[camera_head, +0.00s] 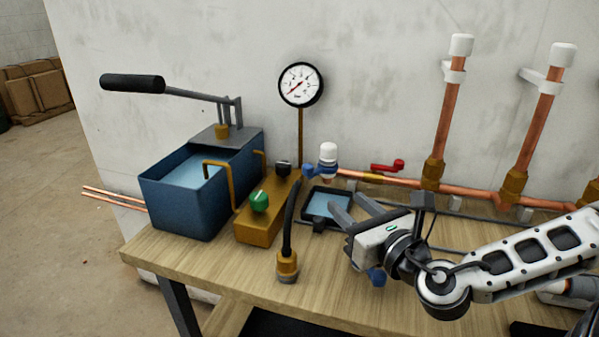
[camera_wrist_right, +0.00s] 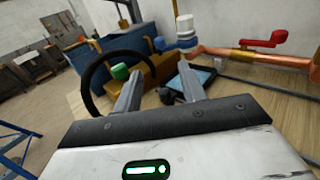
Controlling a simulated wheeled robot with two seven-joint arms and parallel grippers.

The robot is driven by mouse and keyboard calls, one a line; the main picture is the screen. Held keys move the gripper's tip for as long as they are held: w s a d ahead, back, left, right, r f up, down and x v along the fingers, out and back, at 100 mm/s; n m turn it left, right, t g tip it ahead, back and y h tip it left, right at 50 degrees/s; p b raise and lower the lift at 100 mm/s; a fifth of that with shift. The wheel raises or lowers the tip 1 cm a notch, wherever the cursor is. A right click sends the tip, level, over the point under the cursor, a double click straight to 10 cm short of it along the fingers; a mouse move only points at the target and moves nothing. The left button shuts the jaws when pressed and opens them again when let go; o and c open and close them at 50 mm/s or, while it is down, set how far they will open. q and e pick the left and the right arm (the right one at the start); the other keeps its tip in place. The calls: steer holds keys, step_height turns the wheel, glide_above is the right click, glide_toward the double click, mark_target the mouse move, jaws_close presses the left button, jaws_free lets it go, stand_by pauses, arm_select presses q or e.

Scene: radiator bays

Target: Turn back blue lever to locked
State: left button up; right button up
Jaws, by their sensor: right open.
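The blue lever (camera_head: 308,171) is at the left end of the copper pipe, beside a white cap, near the gauge's base. In the right wrist view the blue lever (camera_wrist_right: 160,43) shows beyond my fingers, next to the white cap. My right gripper (camera_head: 349,203) is open and empty, over the bench near a small tray, to the right of and nearer than the lever. Its fingers (camera_wrist_right: 160,80) point toward the valve and do not touch the lever. My left gripper is in neither view.
A red lever (camera_head: 388,166) sits on the pipe (camera_head: 405,182). A blue tank (camera_head: 185,205) with a pump handle, a brass block with a green knob (camera_head: 259,201) and a black hose (camera_head: 290,215) stand left. A small tray (camera_head: 325,204) lies by my fingers.

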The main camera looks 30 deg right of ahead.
mark_target(310, 170)
steer(key=w, duration=1)
steer(key=w+d+b, duration=0.1)
steer(key=w, duration=0.4)
steer(key=shift+w, duration=0.3)
jaws_close()
